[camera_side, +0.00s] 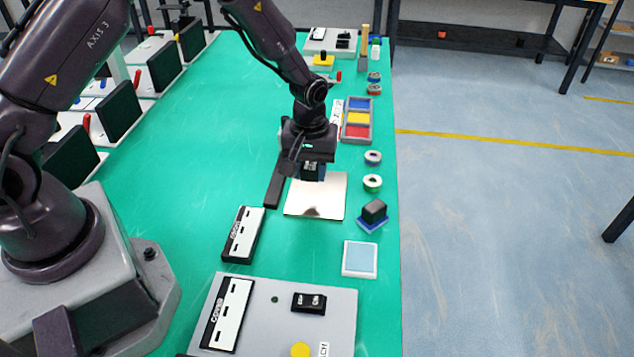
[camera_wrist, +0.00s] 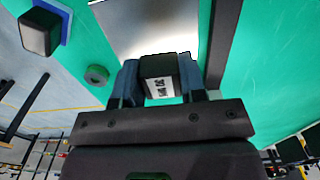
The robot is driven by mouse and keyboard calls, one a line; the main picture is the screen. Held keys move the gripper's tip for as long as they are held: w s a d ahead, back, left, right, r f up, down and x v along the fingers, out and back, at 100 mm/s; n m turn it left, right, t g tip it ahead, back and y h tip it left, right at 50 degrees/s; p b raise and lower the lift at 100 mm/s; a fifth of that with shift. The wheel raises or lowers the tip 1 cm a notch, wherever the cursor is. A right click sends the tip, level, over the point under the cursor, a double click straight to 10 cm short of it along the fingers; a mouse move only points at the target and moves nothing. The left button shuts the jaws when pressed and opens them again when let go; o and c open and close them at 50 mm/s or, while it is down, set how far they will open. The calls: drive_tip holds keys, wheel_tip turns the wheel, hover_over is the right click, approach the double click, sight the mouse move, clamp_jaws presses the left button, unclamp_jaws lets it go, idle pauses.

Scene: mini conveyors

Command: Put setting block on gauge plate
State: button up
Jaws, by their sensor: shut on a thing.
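My gripper (camera_side: 312,172) hangs over the far part of the shiny metal gauge plate (camera_side: 318,205) in the side view. In the wrist view its two blue fingers are shut on the setting block (camera_wrist: 158,68), a dark block with a white label on one face. The gauge plate (camera_wrist: 150,28) lies beyond the block in that view. I cannot tell whether the block touches the plate or hangs above it; in the side view the gripper mostly hides it.
A dark bar (camera_side: 274,182) lies along the plate's left side. A dark block on a blue base (camera_side: 373,213) stands to the right, with rings (camera_side: 372,183) behind it. A blue-topped square (camera_side: 360,259) and a grey panel (camera_side: 262,310) are nearer. Green table is clear left of the bar.

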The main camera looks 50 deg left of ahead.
sight(317, 193)
drive_tip(key=shift+w+f, duration=0.6)
drive_tip(key=shift+f, duration=0.1)
drive_tip(key=shift+w+f, duration=0.15)
drive_tip(key=shift+f, duration=0.75)
drive_tip(key=shift+w+f, duration=0.1)
drive_tip(key=shift+f, duration=0.8)
drive_tip(key=shift+f, duration=0.1)
drive_tip(key=o, duration=1)
drive_tip(key=shift+c, duration=0.2)
